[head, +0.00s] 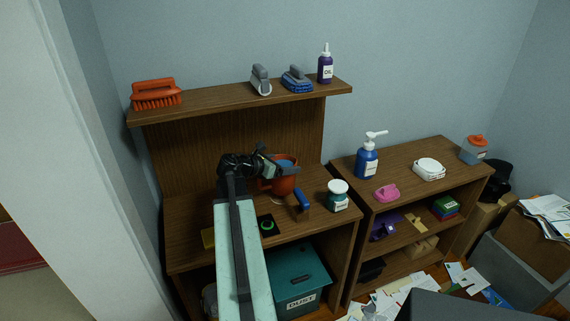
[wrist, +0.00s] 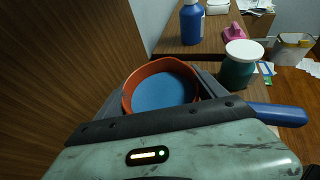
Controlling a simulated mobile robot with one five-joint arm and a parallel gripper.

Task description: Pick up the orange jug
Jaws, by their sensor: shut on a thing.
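The orange jug (head: 284,186) is on the middle wooden surface of the left shelf unit in the head view, partly hidden behind my gripper. In the wrist view the jug (wrist: 130,101) shows its orange rim and blue inside from above, between my gripper's fingers. My gripper (head: 268,168) reaches in from the front and is shut on the jug. I cannot tell whether the jug touches the surface or is raised.
A blue-handled tool (head: 303,201) and a green jar with a white lid (head: 338,196) stand right of the jug. The upper shelf (head: 225,100) holds brushes and an oil bottle (head: 326,66). A blue pump bottle (head: 368,158) stands on the right unit.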

